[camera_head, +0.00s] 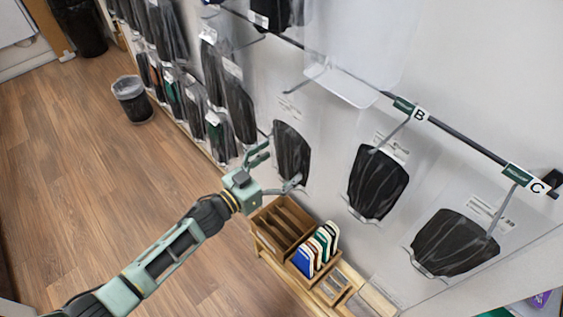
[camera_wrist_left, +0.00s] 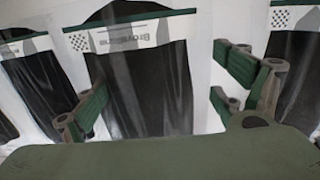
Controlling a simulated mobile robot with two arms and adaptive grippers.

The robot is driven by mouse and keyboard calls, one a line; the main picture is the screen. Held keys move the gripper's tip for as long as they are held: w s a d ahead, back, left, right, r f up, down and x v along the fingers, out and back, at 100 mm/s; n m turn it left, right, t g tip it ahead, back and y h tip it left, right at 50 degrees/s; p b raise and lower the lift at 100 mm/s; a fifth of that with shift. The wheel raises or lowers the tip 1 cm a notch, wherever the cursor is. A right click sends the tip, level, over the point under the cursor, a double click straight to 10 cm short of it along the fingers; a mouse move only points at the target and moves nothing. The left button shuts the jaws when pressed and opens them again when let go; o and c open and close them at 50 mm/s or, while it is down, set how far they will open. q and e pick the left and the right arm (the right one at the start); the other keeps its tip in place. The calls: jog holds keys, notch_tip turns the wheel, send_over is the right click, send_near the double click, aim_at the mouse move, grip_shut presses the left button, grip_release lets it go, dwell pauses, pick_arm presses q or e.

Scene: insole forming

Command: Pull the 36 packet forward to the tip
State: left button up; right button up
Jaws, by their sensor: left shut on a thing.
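My left gripper (camera_head: 281,166) reaches in from the left to a clear packet with a black insole (camera_head: 292,151) hanging at the wall. Its fingers lie on either side of the packet and are shut on it. In the left wrist view, the packet (camera_wrist_left: 145,75) shows between the fingers (camera_wrist_left: 165,100), with a dark green band and a white label along its top. No size number is readable on it, so I cannot tell if it is the 36 one. The right gripper is not in view.
More black insole packets hang to the right (camera_head: 377,184) (camera_head: 456,243), by rail tags B (camera_head: 411,108) and C (camera_head: 524,179). Several packets hang at the upper left. Below stands a wooden organizer (camera_head: 278,229) with coloured cards (camera_head: 315,252). A bin (camera_head: 132,99) stands on open floor.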

pick_arm(q)
jog(key=shift+w, duration=0.1)
jog(key=o, duration=1)
jog(key=v, duration=1.2)
